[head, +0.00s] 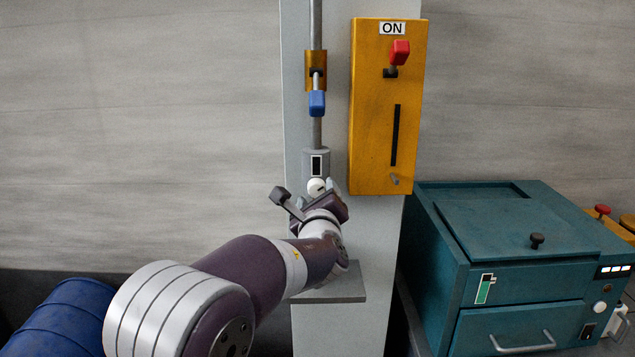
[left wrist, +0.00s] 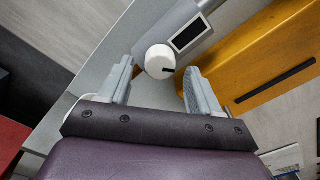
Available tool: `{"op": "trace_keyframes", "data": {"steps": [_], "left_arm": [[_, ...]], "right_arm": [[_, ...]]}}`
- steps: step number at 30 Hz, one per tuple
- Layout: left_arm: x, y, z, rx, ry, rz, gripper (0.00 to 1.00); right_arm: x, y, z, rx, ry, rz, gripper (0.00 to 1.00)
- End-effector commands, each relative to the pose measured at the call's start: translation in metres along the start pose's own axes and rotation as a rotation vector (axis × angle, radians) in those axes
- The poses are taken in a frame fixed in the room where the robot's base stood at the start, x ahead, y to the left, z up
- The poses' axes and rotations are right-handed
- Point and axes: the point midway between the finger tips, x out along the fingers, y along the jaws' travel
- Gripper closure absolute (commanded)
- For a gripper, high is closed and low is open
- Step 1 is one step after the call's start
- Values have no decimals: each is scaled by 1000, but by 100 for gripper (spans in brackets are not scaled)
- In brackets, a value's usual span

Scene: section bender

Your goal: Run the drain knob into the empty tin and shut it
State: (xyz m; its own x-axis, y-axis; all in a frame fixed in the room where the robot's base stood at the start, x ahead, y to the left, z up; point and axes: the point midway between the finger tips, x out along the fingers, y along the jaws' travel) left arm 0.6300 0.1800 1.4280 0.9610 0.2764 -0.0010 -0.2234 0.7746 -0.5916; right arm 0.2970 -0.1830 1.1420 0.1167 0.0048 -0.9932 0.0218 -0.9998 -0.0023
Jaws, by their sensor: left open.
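The drain knob (head: 316,186) is round and white with a dark mark. It sits at the bottom of a grey cylinder with a dark window (head: 316,165), on a vertical pipe. The gripper is open, with a gap visible on both sides of the knob. In the head view my left gripper (head: 322,193) is just below and beside the knob. No tin can be made out; my arm covers part of the shelf (head: 335,296) below.
A blue-handled valve (head: 317,103) is higher on the pipe. An orange panel (head: 386,150) with a red lever (head: 400,52) at "ON" stands close right of the knob. A teal cabinet (head: 515,275) is at right, a blue drum (head: 60,318) at lower left.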

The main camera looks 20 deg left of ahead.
Motion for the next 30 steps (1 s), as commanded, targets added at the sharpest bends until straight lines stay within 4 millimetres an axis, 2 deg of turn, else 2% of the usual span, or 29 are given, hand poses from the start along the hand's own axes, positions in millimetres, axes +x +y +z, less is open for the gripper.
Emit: {"op": "trace_keyframes", "data": {"steps": [4, 12, 17, 18, 25, 30], "left_arm": [[11, 0, 0, 0, 1, 0, 36], [13, 0, -1, -1, 0, 0, 36], [13, 0, -1, -1, 0, 0, 89], [13, 0, -1, -1, 0, 0, 92], [13, 2, -3, -17, 1, 0, 92], [12, 4, -6, -78, 0, -2, 92]], "right_arm": [[-7, 0, -1, 0, 0, 0, 57], [-6, 0, -1, 0, 0, 0, 57], [-6, 0, -1, 0, 0, 0, 57], [-6, 0, -1, 0, 0, 0, 57], [0, 0, 0, 0, 0, 0, 57], [22, 0, 3, 0, 0, 0, 57]]}}
